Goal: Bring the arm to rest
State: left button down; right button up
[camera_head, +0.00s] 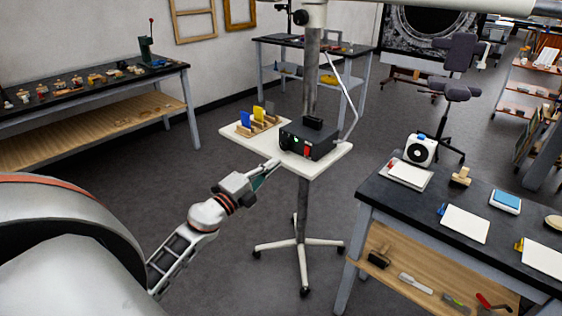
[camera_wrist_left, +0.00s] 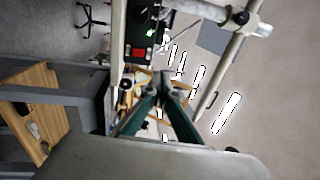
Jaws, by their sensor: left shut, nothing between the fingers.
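My left arm comes in from the lower left in the head view. Its gripper (camera_head: 264,175) is beside the near left edge of a small white stand table (camera_head: 245,143). The fingers are shut with nothing between them. In the left wrist view the green fingers of this gripper (camera_wrist_left: 161,88) meet at their tips. A black control box with a green light and a red switch (camera_head: 311,141) stands on the white table; it also shows in the left wrist view (camera_wrist_left: 139,36), beyond the fingers. My right gripper is not in view.
A wooden rack with blue and yellow cards (camera_head: 258,122) stands on the white table. A dark workbench (camera_head: 387,191) with pads and a lower shelf is at the right. Another bench (camera_head: 95,92) with small parts is at the left.

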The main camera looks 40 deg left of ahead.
pick_arm(q)
jog(key=s+d+f+n+g, duration=0.4)
jog(key=s+d+f+n, duration=0.3)
jog(key=s+d+f, duration=0.5)
jog(key=s+d+f+n+g+h, duration=0.1)
jog(key=s+d+f+n+g, duration=0.4)
jog(key=s+d+f, duration=0.7)
notch_tip(320, 180, down, 6)
jog(key=d+n, duration=0.1)
jog(key=n, duration=0.1)
jog(key=shift+s+f+n, duration=0.2)
jog(key=shift+n, duration=0.1)
